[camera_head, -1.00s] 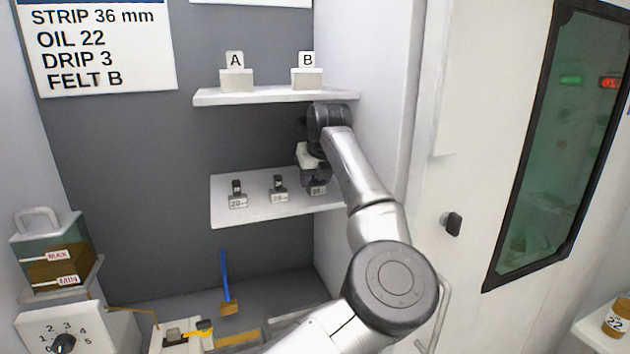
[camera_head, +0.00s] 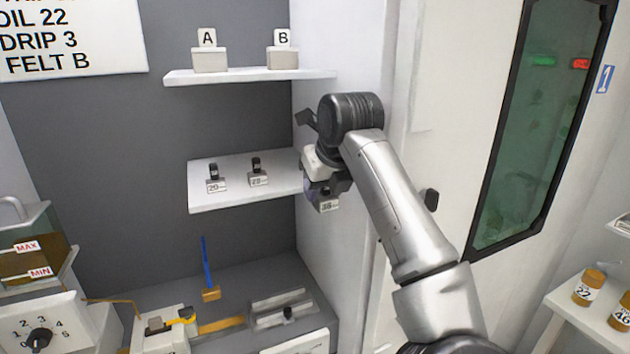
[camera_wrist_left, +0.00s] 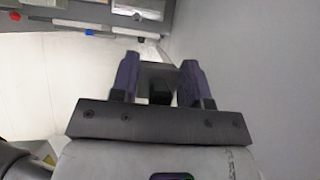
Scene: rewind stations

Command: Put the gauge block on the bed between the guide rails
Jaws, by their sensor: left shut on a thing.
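My left gripper (camera_head: 322,184) is shut on the gauge block (camera_head: 327,205), whose label looks like 36, and holds it in the air just right of the lower shelf. In the left wrist view the block (camera_wrist_left: 158,80) sits between the two purple fingers of the gripper (camera_wrist_left: 160,82); its label is hidden there. Two other gauge blocks, a left one (camera_head: 216,186) and a right one (camera_head: 258,178), stand on the lower shelf. A bed with rails (camera_head: 285,309) shows on the bench below, with a dark knob on it. My right gripper is not in view.
The lower shelf (camera_head: 215,206) and the upper shelf (camera_head: 190,77) with felt boxes A and B jut from the wall. A blue-handled brush (camera_head: 208,270) stands on the bench. The oil tank (camera_head: 30,250) is at left. Oil bottles (camera_head: 588,287) stand at right. A cabinet wall flanks the arm.

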